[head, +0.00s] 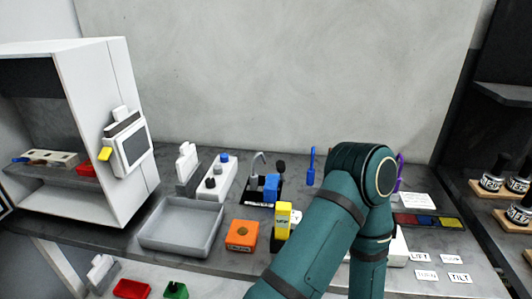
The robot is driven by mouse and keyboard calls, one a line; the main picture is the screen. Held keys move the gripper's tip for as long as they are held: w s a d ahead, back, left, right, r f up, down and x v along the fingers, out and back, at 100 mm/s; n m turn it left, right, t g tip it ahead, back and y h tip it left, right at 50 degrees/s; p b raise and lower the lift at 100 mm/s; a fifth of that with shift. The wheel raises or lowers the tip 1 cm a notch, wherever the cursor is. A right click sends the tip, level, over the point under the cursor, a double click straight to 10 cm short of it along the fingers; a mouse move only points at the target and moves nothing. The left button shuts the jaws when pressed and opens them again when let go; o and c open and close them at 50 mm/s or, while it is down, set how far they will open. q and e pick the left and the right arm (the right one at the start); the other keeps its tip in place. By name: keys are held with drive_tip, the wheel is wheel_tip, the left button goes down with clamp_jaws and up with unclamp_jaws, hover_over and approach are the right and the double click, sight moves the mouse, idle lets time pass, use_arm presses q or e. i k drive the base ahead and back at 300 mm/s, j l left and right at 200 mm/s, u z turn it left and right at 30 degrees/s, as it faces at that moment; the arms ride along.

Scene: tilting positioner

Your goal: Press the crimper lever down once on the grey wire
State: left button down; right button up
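A small station with a black base (262,199) stands at the middle of the bench. It carries a blue block (271,187), a thin grey curved piece (257,162) that may be the grey wire, and an upright black-tipped stick (281,168) that may be the crimper lever. I cannot tell whether the wire sits in the crimper. One of my teal arms covers the bench right of it, apart from the station in the picture. Neither gripper shows; anything behind the arm is hidden.
A white cabinet (128,70) bounds the left; labelled cards (459,278) lie right.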

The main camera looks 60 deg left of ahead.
sight(281, 168)
drive_tip(key=k+j, duration=1.1)
drive_tip(key=j, duration=0.25)
